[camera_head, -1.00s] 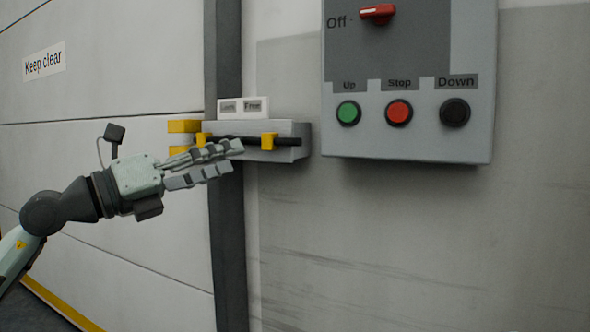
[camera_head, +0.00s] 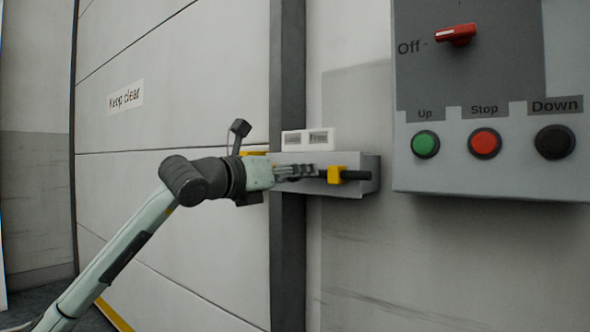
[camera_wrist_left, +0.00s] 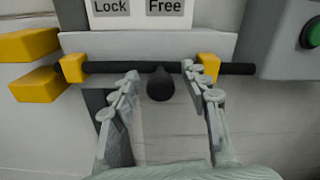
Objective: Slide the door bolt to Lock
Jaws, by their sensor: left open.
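The door bolt is a dark horizontal rod (camera_wrist_left: 233,69) running through two yellow guides on a grey bracket. Its dark round knob (camera_wrist_left: 160,84) sits between the two fingers in the left wrist view. My left gripper (camera_wrist_left: 160,90) is open, with one finger on each side of the knob. The label plate (camera_wrist_left: 140,9) above reads Lock at left and Free at right. A yellow two-pronged catch (camera_wrist_left: 35,62) lies to the left, and the rod's left end is close to it. In the head view my left gripper (camera_head: 305,171) covers much of the bolt. My right gripper is not in view.
A grey control box (camera_head: 490,179) with a red switch and green, red and black buttons is on the wall at right. A dark vertical door post (camera_head: 288,245) stands behind the bolt. The wall below the bolt is clear.

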